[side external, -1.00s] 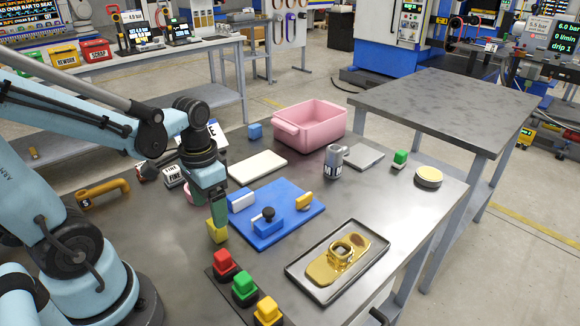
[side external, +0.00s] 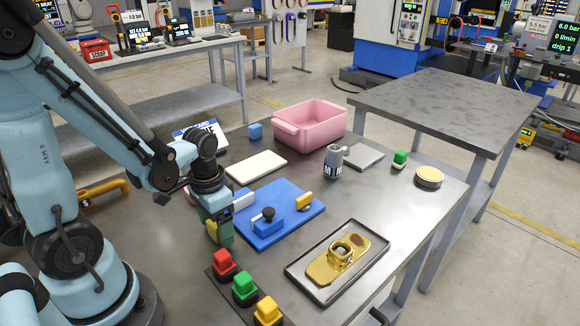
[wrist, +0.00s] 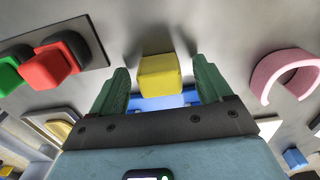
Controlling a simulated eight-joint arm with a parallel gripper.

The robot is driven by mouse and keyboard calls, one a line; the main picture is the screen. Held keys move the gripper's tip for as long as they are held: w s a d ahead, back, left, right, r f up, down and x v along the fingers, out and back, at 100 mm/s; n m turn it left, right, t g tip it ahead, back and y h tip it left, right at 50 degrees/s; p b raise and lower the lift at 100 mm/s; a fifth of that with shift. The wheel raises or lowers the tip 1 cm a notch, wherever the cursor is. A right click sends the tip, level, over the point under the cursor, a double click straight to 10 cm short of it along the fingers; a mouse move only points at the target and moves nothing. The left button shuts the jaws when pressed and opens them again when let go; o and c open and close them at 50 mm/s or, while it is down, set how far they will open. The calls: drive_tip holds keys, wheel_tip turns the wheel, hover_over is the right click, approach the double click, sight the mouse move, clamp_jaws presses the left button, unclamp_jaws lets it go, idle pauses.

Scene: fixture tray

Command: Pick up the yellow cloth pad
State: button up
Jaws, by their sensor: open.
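The yellow cloth pad (wrist: 160,75) looks like a small soft block in the wrist view. It sits between the two green fingers of my gripper (wrist: 160,88), with a gap visible on each side. In the side view my gripper (side external: 220,236) is low over the steel bench, left of the blue fixture plate, and its fingers hide most of the pad. My gripper is open and does not hold the pad.
The blue plate (side external: 290,231) with its small parts is close to the right of my gripper. Red (side external: 224,262), green (side external: 243,287) and yellow (side external: 267,311) buttons stand just in front. A black-rimmed tray (side external: 309,291) lies front right; a pink bin (side external: 318,122) stands behind.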

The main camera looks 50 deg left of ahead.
drive_tip(key=c, duration=1)
drive_tip(key=shift+c, duration=0.2)
drive_tip(key=shift+r, duration=0.1)
drive_tip(key=shift+r, duration=0.7)
drive_tip(key=r, duration=0.1)
drive_tip(key=d+r, duration=0.1)
drive_tip(key=r, duration=0.1)
drive_tip(key=shift+s, duration=0.15)
drive_tip(key=s+d+r, duration=0.3)
drive_tip(key=d+r, duration=0.3)
drive_tip(key=d, duration=0.4)
drive_tip(key=shift+r, duration=0.2)
drive_tip(key=shift+d, duration=0.1)
